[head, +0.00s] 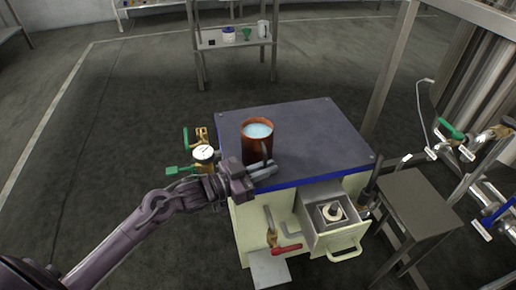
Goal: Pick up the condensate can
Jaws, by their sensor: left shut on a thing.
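The condensate can (255,147) is a reddish-brown open can with pale blue liquid in it. It is upright at the left front part of the dark top of the cream cabinet (243,225). My left gripper (265,168) comes in from the left at the cabinet's front left edge and is shut on the can's handle, on the can's near side. The fingers partly hide the can's lower part, so I cannot tell whether its base touches the top. My right gripper is not in view.
A pressure gauge (204,153) and green-handled valves stand at the cabinet's left, close to my left wrist. An open drawer (331,218) and a red-handled tap (286,249) stick out in front. A grey stool (417,199) stands right. The right part of the top is clear.

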